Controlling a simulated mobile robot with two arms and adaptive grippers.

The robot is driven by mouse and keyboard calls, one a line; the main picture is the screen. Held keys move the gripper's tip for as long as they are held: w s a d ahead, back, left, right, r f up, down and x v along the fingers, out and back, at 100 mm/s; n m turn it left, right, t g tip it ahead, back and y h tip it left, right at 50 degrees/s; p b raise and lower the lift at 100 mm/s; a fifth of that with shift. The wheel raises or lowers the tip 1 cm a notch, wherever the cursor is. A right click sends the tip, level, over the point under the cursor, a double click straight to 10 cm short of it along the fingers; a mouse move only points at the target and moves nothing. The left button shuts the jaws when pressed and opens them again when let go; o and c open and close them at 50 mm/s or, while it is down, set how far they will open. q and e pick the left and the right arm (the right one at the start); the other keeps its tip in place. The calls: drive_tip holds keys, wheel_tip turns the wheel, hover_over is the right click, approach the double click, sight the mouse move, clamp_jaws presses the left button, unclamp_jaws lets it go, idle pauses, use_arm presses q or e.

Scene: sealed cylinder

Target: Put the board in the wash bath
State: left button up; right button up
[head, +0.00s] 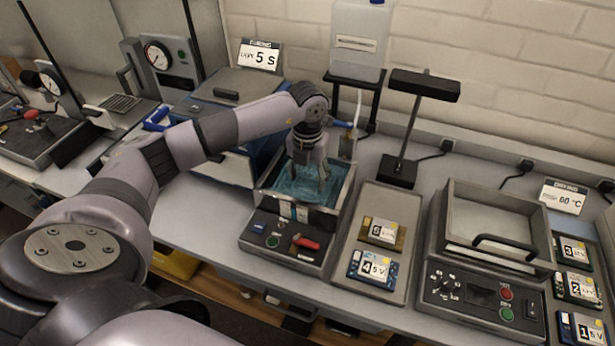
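My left gripper (307,172) points down over the wash bath (338,192), an open metal tank of blue liquid. Its two fingers are spread apart, with their tips close to or in the liquid. I see no board between them, though the liquid below is partly hidden. Board 4 (372,269), blue with a white label, lies on a grey tray right of the bath. A brown board with a white label (383,231) lies behind it on the same tray. Boards 3 (573,250), 2 (580,288) and 1 (588,328) lie at the far right. My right gripper is not in view.
A lidded heating unit with a black handle (505,252) stands right of the tray. A black lamp stand (400,170) and a white canister (358,40) stand behind. A "5 S" sign (259,56) stands at the back. The bath's front panel has a red switch (306,243).

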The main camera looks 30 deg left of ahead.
sight(308, 181)
use_arm(q)
drive_tip(key=o, duration=0.3)
drive_tip(key=shift+o, duration=0.2)
drive_tip(key=shift+r, duration=0.1)
drive_tip(key=shift+r, duration=0.45)
wheel_tip(308, 181, up, 11)
drive_tip(key=b, duration=0.4)
drive_tip(key=shift+r, duration=0.15)
drive_tip(key=shift+a, duration=0.1)
